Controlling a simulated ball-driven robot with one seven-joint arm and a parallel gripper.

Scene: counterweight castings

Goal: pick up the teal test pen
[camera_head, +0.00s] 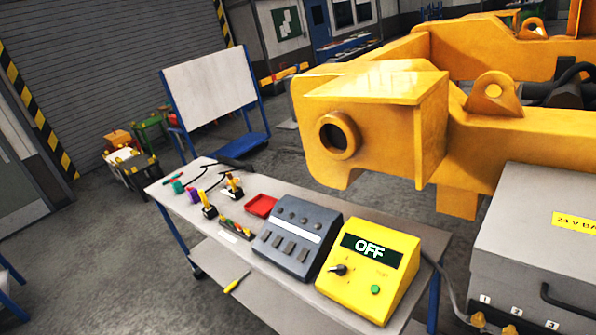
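On the far left end of the grey table (330,209) lies a small thin teal thing (173,177), which may be the teal test pen. A second, blockier teal-green thing (178,187) sits just in front of it. Both are too small to tell their shape surely. My gripper is not in view, and nothing is seen touching these things.
On the table are a purple thing (192,194), yellow-handled tools, a red tray (261,206), a grey box with several switches (296,238) and a yellow "OFF" meter (369,270). Yellow machine castings (385,120) stand behind. A grey battery box (535,250) is right.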

